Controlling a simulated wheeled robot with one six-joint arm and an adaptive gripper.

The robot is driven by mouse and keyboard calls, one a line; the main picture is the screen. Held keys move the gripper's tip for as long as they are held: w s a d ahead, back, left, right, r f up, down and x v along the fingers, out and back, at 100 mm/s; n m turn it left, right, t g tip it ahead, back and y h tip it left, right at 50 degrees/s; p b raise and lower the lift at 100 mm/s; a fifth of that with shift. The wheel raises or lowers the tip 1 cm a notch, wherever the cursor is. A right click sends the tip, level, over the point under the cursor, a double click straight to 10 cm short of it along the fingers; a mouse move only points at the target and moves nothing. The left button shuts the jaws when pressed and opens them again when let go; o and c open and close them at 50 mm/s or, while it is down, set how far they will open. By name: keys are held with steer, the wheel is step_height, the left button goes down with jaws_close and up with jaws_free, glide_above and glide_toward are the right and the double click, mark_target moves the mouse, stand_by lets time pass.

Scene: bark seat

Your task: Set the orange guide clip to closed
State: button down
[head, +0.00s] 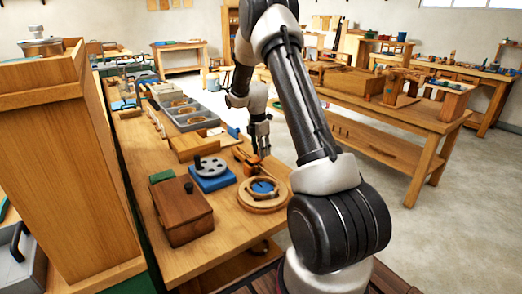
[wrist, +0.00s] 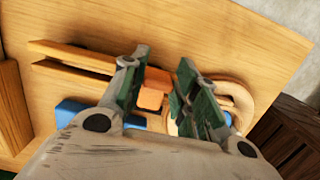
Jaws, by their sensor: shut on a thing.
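The orange guide clip (wrist: 153,88) is a small block seen between my fingers in the wrist view. It sits by a pair of wooden rails (wrist: 75,58) on the bench. My gripper (wrist: 170,82) has green-padded fingers, one on each side of the clip, and is shut on it. In the head view my gripper (head: 260,150) points down at the wooden rail piece, and the clip is too small there to make out clearly. The fingers hide part of the clip, so I cannot tell its exact setting.
A round wooden ring with a blue centre (head: 264,207) lies close beside the rails. A blue block with a grey disc (head: 211,183), a brown box (head: 182,213) and a grey tray (head: 190,126) share the bench. A tall wooden cabinet (head: 60,170) stands left.

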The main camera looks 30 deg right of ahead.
steer(key=c, duration=1.1)
jaws_free()
steer(key=shift+d, duration=0.25)
steer(key=r, duration=0.4)
steer(key=a+r, duration=0.1)
steer(key=r, duration=0.7)
steer(key=shift+a, duration=0.25)
